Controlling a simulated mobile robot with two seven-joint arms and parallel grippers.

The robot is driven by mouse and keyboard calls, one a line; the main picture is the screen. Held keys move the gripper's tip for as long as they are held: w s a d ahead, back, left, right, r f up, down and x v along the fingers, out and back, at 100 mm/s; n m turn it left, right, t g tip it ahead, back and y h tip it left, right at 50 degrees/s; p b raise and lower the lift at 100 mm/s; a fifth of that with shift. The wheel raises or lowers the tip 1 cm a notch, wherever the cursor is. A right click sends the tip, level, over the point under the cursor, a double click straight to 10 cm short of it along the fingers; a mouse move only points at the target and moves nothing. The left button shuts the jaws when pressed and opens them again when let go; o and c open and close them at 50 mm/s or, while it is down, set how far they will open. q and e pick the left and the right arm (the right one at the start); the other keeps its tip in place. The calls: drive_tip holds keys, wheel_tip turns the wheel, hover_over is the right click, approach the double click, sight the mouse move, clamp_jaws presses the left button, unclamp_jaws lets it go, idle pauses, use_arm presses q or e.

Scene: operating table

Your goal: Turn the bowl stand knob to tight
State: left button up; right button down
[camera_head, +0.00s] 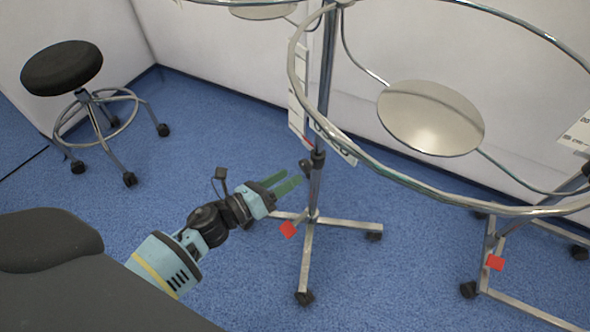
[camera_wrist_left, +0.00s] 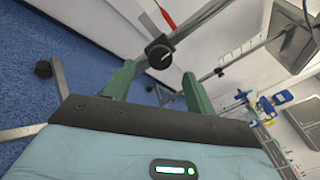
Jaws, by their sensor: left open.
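The bowl stand (camera_head: 313,190) is a metal pole on a wheeled base with a large ring on top. Its dark knob (camera_head: 306,167) sits on the pole at the collar. The round black knob also shows in the left wrist view (camera_wrist_left: 158,53), beyond the fingertips and between them in the picture. My left gripper (camera_head: 293,181) has green fingers, open and empty, just left of the pole and slightly below the knob. I see no contact with the knob. My right gripper is not in view.
A black stool (camera_head: 62,68) stands at the back left. A second wheeled stand (camera_head: 490,250) is at the right. The ring (camera_head: 380,172) and a round metal plate (camera_head: 431,117) hang over the right side. A dark padded surface (camera_head: 95,285) fills the lower left.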

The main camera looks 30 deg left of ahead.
use_arm(q)
drive_tip(key=v, duration=0.3)
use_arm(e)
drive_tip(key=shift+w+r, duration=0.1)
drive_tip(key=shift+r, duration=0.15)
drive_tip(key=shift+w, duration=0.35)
